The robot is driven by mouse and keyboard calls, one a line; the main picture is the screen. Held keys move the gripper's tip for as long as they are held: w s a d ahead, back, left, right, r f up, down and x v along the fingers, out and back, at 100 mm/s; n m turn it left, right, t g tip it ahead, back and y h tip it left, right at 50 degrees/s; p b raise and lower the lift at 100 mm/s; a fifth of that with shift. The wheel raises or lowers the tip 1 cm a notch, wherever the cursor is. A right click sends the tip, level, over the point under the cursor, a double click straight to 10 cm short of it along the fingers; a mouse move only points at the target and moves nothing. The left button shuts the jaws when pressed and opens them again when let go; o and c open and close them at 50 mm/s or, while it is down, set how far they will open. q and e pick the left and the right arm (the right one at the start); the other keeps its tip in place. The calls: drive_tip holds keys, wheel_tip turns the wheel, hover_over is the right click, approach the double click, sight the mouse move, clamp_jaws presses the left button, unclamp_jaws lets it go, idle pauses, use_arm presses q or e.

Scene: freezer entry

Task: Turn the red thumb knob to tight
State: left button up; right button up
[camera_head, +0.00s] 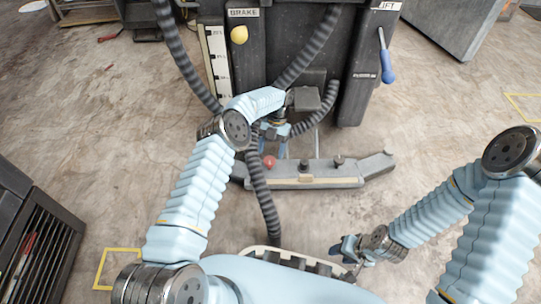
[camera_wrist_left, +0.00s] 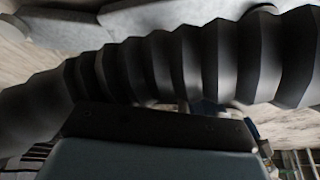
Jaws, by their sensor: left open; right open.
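A round red knob (camera_head: 269,161) sits on a low grey bar (camera_head: 318,181) on the floor in the head view, beside dark knobs on the same bar. My left gripper (camera_head: 273,149) is open and points down just above and behind the red knob. I cannot tell whether it touches the knob. In the left wrist view a black ribbed hose (camera_wrist_left: 170,65) covers most of the picture, and the red knob does not show there. My right gripper (camera_head: 345,248) is open and empty above the floor at the lower right.
Black ribbed hoses (camera_head: 262,200) hang close around my left forearm and gripper. A dark cabinet (camera_head: 285,45) with a yellow knob (camera_head: 239,35) and a blue-handled lever (camera_head: 386,65) stands behind. A dark slatted box (camera_head: 40,235) is at left. Floor right of the bar is clear.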

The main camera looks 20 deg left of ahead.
use_arm(q)
drive_tip(key=shift+v, duration=2.1)
